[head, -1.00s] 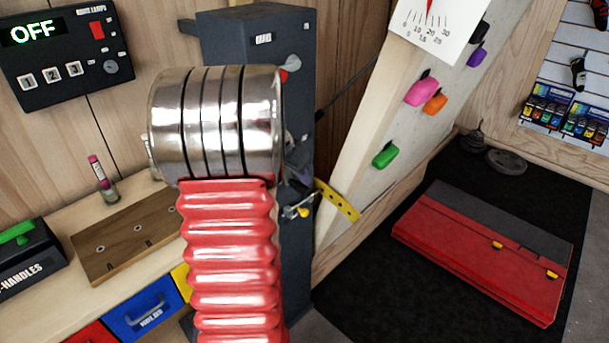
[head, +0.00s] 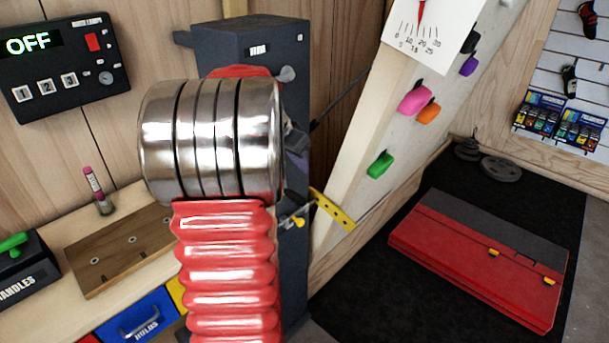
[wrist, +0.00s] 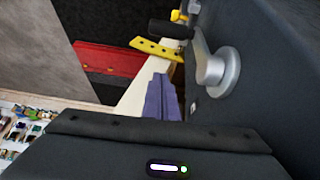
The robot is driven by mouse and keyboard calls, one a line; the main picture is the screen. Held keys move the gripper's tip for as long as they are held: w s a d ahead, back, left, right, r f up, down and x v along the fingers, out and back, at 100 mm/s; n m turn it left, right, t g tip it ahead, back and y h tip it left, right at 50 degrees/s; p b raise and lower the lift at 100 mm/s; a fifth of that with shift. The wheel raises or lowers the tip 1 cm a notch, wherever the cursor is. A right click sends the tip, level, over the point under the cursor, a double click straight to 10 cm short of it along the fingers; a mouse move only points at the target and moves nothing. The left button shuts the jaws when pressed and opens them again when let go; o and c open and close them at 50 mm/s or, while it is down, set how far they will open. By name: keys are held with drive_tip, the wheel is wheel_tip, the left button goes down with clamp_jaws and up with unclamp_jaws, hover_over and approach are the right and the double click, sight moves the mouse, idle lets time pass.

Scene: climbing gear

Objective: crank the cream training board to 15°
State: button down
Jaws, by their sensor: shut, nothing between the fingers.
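The cream training board (head: 400,130) leans at the right of the head view. Its white angle card (head: 425,30) has a red needle pointing near the middle of the scale; I cannot read it exactly. The dark grey winch post (head: 265,40) stands left of the board. In the wrist view the crank has a grey hub (wrist: 218,70) and a black handle (wrist: 170,30). My gripper's purple fingers (wrist: 160,90) are together with nothing between them, apart from the handle. My steel wrist hides much of the post in the head view.
A yellow perforated strip (head: 333,210) and yellow knob (head: 298,222) sit beside the post. A red and grey folded pad (head: 480,260) lies on the black mat (head: 365,290). The workbench (head: 55,235) at left holds a wooden block (head: 115,250). A control box (head: 60,70) reads OFF.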

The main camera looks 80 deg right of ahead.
drive_tip(key=shift+d+v, duration=0.1)
drive_tip(key=shift+v, duration=1.1)
drive_tip(key=shift+d+v, duration=0.15)
drive_tip(key=shift+v, duration=1.1)
drive_tip(key=shift+s+r, duration=0.15)
